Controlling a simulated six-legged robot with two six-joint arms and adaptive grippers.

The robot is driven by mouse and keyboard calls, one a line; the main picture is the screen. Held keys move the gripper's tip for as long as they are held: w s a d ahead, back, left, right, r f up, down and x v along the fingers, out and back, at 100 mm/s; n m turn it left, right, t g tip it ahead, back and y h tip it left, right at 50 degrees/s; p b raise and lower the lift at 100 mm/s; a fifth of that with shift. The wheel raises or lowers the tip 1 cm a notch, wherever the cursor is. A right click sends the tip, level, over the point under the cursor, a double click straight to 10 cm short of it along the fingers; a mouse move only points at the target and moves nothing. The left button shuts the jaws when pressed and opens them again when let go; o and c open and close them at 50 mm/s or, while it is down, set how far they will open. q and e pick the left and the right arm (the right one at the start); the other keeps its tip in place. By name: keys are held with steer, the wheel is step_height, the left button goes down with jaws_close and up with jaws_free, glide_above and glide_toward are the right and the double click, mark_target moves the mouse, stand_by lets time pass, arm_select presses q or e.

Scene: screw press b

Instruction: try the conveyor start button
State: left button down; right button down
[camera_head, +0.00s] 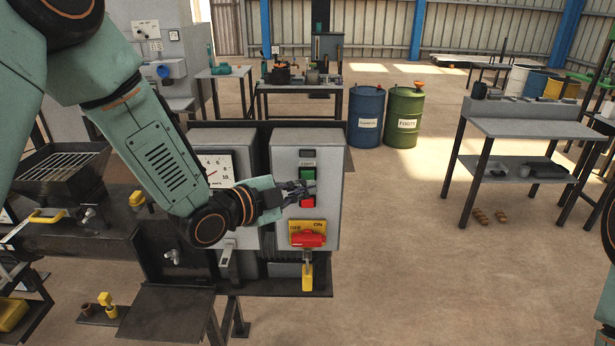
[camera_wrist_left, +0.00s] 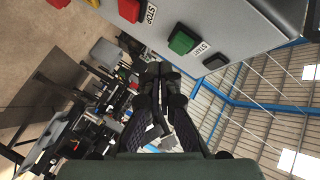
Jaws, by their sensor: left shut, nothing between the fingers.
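The green start button (camera_head: 307,173) sits high on the front of a grey control box (camera_head: 329,215). In the left wrist view the green button (camera_wrist_left: 182,40) has a START label (camera_wrist_left: 200,49) beside it. A red button (camera_head: 307,202) is below it, labelled STOP in the left wrist view (camera_wrist_left: 129,10). My left gripper (camera_head: 303,188) is shut and empty in front of the box, between the two buttons in the head view. Its fingertips (camera_wrist_left: 160,70) show close to the green button in the left wrist view; I cannot tell whether they touch the panel. My right gripper is out of view.
A red switch handle (camera_head: 308,240) on a yellow OFF/ON plate and a yellow padlock (camera_head: 307,275) are lower on the box. A dial gauge (camera_head: 217,168) is to its left. Blue (camera_head: 366,115) and green (camera_head: 404,117) drums stand behind.

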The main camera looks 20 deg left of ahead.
arm_select(q)
steer(key=s, duration=0.2)
steer(key=s+d, duration=0.1)
steer(key=s, duration=0.1)
steer(key=shift+d, duration=0.1)
stand_by(0.3)
steer(key=shift+r, duration=0.1)
stand_by(0.8)
